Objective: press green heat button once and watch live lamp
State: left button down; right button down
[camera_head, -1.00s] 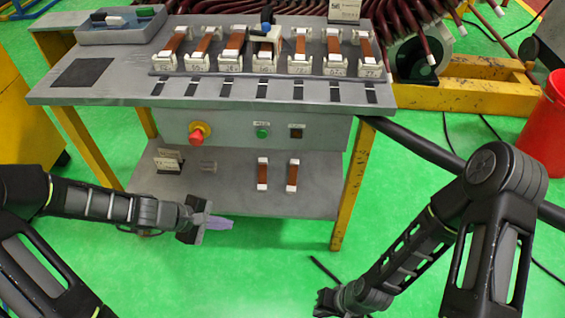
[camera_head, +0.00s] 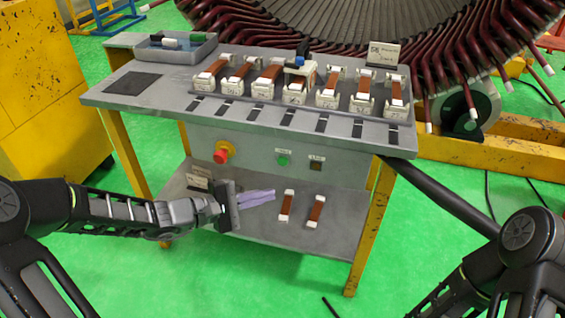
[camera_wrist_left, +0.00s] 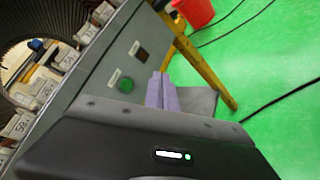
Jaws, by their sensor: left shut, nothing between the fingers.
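The green button (camera_head: 283,160) is on the grey front panel under the worktop, with a small label above it. It also shows in the left wrist view (camera_wrist_left: 125,85). The fingers (camera_wrist_left: 162,92) show right of the button in the left wrist view. My right gripper is out of view.
Two brown-and-white coil pieces (camera_head: 316,211) lie on the lower shelf (camera_head: 262,229) near my left fingers. A row of similar coils stands on the worktop (camera_head: 150,102).

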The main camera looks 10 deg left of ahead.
aim_at(283, 161)
pick_arm(q)
jog(key=shift+w, duration=0.1)
jog(key=w, duration=0.8)
jog(key=shift+w+d, duration=0.25)
jog(key=shift+w, duration=0.05)
jog(key=shift+w+f+b, duration=0.1)
jog(key=shift+w+b, duration=0.1)
jog(key=shift+b, duration=0.15)
dwell(1.6)
jog(key=shift+w, duration=0.25)
